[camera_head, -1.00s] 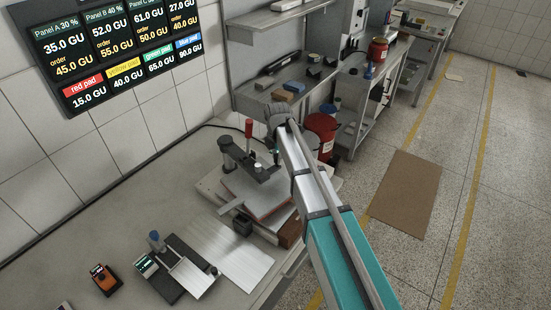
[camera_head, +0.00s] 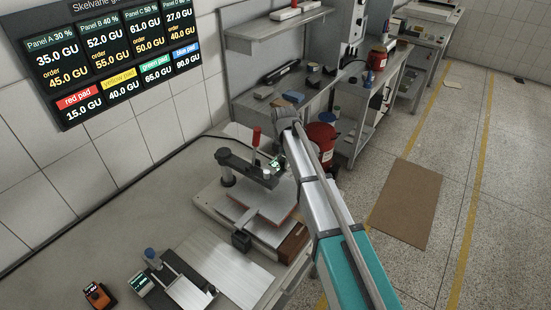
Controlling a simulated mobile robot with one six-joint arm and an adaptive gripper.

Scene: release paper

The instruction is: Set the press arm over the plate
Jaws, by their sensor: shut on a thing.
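The press (camera_head: 216,200) stands on the bench, with a dark post at its left. Its dark press arm (camera_head: 243,168) reaches right from the post and carries an upright red-topped handle (camera_head: 256,137). The pale plate (camera_head: 262,203), with a reddish edge, lies below. The arm's outer end appears above the plate's far part; the exact overlap is unclear. My gripper (camera_head: 275,164) is at this outer end, shut on the press arm. My own arm link partly hides the fingers and the plate's right side.
A small dark block (camera_head: 241,240) sits at the press's front edge. A pale metal sheet (camera_head: 225,268), a scale-like device (camera_head: 172,280) and an orange meter (camera_head: 98,295) lie nearer. A red container (camera_head: 321,139) stands behind my arm.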

